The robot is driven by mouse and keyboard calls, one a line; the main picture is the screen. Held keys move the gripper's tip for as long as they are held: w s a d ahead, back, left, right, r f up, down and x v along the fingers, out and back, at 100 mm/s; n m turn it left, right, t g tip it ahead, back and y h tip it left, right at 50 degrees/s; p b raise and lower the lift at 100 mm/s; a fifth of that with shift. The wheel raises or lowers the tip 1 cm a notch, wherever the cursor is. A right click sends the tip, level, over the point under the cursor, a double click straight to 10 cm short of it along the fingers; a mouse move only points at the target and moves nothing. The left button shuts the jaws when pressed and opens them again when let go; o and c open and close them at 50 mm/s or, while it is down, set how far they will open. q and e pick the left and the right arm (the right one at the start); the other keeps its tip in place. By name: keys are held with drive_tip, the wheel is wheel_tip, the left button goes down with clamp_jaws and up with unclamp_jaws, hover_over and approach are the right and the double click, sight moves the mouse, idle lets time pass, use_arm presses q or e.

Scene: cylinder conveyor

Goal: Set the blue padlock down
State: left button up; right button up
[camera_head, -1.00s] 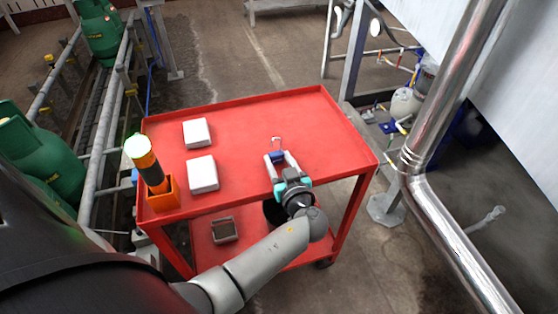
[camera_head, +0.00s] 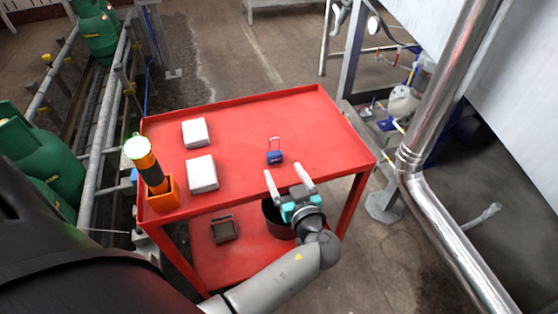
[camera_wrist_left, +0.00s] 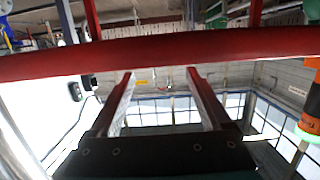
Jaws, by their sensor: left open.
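The blue padlock (camera_head: 275,157) lies on the red top of the cart (camera_head: 250,129), right of the white boxes, with its shackle toward the far edge. My left gripper (camera_head: 288,173) is open and empty at the cart's near edge, apart from the padlock and on its near side. In the left wrist view the two fingers (camera_wrist_left: 160,75) are spread with nothing between them, and a red cart edge (camera_wrist_left: 150,55) crosses above them. The padlock cannot be made out in the wrist view. My right gripper is not in view.
Two white boxes (camera_head: 202,174) (camera_head: 195,132) lie on the cart's left part. An orange holder (camera_head: 163,196) with an orange and black torch (camera_head: 146,161) stands at the near left corner. The cart top's right side is clear. A metal pipe (camera_head: 440,130) stands at right.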

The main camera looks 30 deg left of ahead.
use_arm(q)
drive_tip(key=v, duration=0.5)
drive_tip(key=shift+s+d+r, duration=0.1)
drive_tip(key=shift+s+d, duration=0.1)
drive_tip(key=shift+s, duration=0.05)
drive_tip(key=s+d+f+m+g+h, duration=0.1)
drive_tip(key=s+f+m+g+h, duration=0.2)
drive_tip(key=f, duration=0.9)
drive_tip(key=s+f+m+g+h, duration=0.1)
drive_tip(key=s+f+m+h, duration=0.4)
drive_tip(key=f, duration=0.6)
drive_tip(key=s+a+f+m+g+h, duration=0.1)
drive_tip(key=s+f+m+g+h, duration=0.1)
drive_tip(key=s+f, duration=0.5)
drive_tip(key=s+a+f+m+g+h, duration=0.1)
drive_tip(key=s+f, duration=0.7)
drive_tip(key=s, duration=0.9)
drive_tip(key=shift+a+m+g+h, duration=0.25)
drive_tip(key=shift+m+g+h, duration=0.25)
drive_tip(key=shift+g, duration=0.5)
